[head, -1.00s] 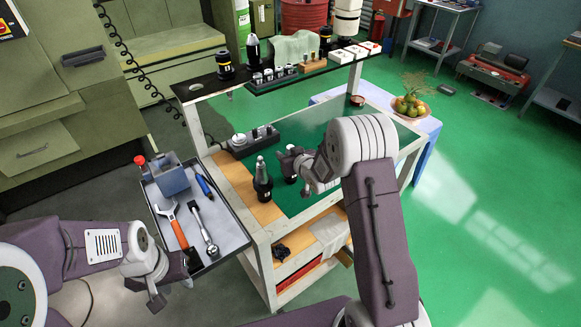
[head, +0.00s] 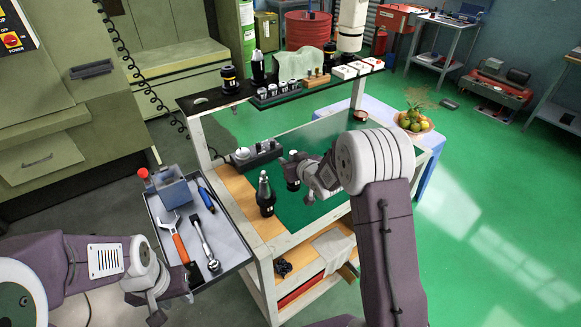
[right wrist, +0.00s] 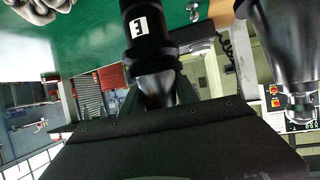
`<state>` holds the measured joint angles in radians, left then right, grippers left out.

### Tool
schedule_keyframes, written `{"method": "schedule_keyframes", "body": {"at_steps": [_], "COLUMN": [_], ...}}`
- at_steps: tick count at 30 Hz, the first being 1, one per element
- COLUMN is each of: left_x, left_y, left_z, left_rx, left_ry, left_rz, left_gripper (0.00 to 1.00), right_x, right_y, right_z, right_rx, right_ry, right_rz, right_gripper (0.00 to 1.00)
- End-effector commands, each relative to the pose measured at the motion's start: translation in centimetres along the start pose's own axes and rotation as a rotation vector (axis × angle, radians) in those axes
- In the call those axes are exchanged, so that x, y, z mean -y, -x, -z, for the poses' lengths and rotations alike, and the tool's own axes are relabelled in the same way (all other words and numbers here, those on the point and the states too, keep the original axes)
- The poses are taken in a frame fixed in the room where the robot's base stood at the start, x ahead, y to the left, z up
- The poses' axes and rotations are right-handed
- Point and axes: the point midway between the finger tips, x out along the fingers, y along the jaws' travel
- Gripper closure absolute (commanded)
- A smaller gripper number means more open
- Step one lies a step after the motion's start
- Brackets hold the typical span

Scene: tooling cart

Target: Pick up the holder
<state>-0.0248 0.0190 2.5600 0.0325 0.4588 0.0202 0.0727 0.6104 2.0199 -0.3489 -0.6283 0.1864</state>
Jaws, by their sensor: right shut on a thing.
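A dark tool holder (head: 293,185) with a lighter top is on the green cart top, and my right gripper (head: 297,168) is shut on it. The gripper partly hides the holder in the head view. In the right wrist view the held holder (right wrist: 146,38) is black with a white label, and its metal end points down the picture. A second holder (head: 265,196) stands upright on the cart's wooden strip, left of the held one; it also shows in the right wrist view (right wrist: 282,45). My left gripper (head: 174,305) looks open and empty by the tool tray.
The grey tray (head: 231,243) holds a blue box, a wrench, a ratchet and a blue-handled tool. A block with small parts (head: 256,154) sits at the cart's back. A raised shelf (head: 205,101) carries more holders. The green top is clear right of the held holder.

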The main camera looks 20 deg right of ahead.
Motion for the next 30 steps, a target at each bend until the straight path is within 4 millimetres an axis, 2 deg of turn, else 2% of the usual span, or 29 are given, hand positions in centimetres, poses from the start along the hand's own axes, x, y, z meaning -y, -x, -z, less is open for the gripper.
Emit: {"method": "schedule_keyframes", "body": {"at_steps": [1, 8, 18, 24, 30], "left_x": [0.0, 0.0, -0.1, -0.1, -0.1], "left_y": [0.1, 0.6, 2.5, 3.1, 3.1], "left_z": [0.0, 0.1, 0.3, 0.3, 0.3], "left_rx": [0.0, 0.0, 0.0, 0.0, 0.0], "left_ry": [0.0, 0.0, 0.0, 0.0, 0.0], "left_rz": [0.0, 0.0, 0.0, 0.0, 0.0], "left_gripper": [0.64, 0.64, 0.64, 0.64, 0.64], "right_x": [-0.1, -3.4, -9.6, -11.3, -11.6], "right_y": [0.3, 1.5, 4.1, 4.7, 4.7], "right_z": [1.0, 2.4, 5.5, 6.2, 6.2], "right_rx": [-0.011, -0.01, -0.008, -0.007, -0.007], "right_ry": [0.0, 0.0, 0.0, 0.0, 0.0], "right_rz": [-0.001, -0.005, -0.005, -0.002, 0.0], "right_gripper": [1.0, 1.0, 1.0, 1.0, 1.0]}}
